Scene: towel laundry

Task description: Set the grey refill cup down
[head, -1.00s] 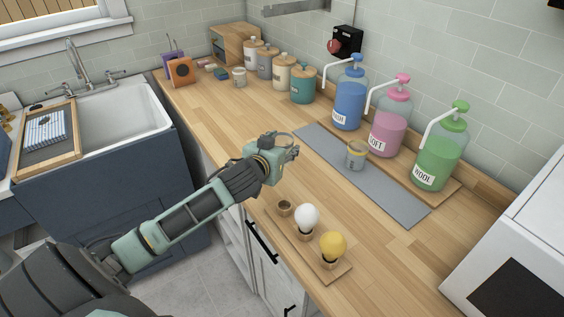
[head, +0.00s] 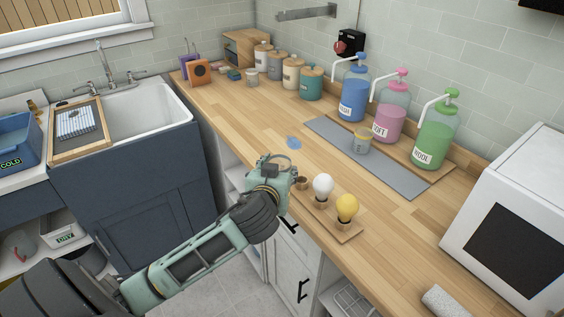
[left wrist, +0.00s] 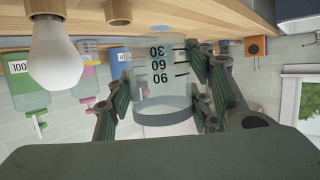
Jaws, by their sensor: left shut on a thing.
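The held refill cup (left wrist: 160,82), clear greyish with dark 30, 60 and 90 marks, shows large in the left wrist view, which is upside down. My left gripper (left wrist: 160,92) is shut around its sides. In the head view my left gripper (head: 274,172) is at the counter's front edge, beside the holder board; the cup there is mostly hidden by the fingers. I cannot tell whether its base touches the counter (head: 255,120). My right gripper is out of view.
Blue (head: 353,97), pink (head: 389,120) and green (head: 434,140) pump bottles stand behind the mat.

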